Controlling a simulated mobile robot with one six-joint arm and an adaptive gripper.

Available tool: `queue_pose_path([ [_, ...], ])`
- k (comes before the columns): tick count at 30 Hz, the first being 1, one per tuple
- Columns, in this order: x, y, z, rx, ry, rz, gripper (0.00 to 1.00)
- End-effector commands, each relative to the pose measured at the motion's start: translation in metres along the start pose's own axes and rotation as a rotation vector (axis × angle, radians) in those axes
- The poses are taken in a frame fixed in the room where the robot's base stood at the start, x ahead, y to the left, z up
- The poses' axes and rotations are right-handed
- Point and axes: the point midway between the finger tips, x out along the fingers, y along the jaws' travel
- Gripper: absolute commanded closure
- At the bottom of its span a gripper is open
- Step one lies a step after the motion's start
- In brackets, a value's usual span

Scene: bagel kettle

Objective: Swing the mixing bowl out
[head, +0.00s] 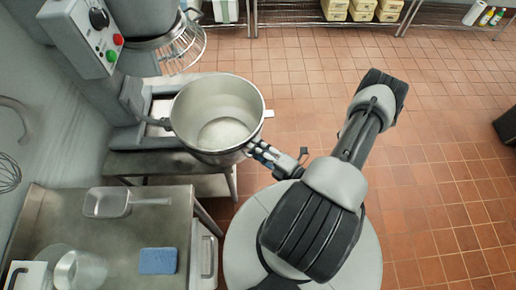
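The mixing bowl (220,103) is a large, empty-looking steel bowl, upright in front of the mixer (140,18) at the upper left. It sits beside the wire guard (182,48) under the mixer head rather than fully beneath it. A small light tab (269,114) sticks out at the right of its rim. My gripper (255,149) is at the bowl's lower right side, very close to or touching its outer wall. The fingertips are small and partly hidden against the bowl, so I cannot tell whether they are shut on anything.
A steel table (110,232) at the lower left holds a scoop (108,202), a blue sponge (158,261) and clear containers (80,270). Shelves with yellowish boxes (362,10) stand at the back. The tiled floor (440,170) to the right is mostly clear.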

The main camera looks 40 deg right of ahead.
Motion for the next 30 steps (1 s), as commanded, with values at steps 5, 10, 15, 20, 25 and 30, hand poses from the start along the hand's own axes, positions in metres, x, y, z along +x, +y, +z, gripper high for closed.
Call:
queue_pose_path([
  [5,0.000,0.000,0.000,0.000,0.001,0.000,0.70],
  [10,0.000,0.002,0.000,0.000,0.001,0.000,0.70],
  [15,-0.003,0.022,0.000,-0.001,0.000,0.000,0.70],
  [20,-0.007,0.058,0.000,-0.002,0.000,0.007,0.69],
  [25,-0.011,0.086,0.000,-0.004,0.000,0.008,0.70],
  [30,-0.013,0.100,-0.001,0.000,0.000,0.007,0.70],
])
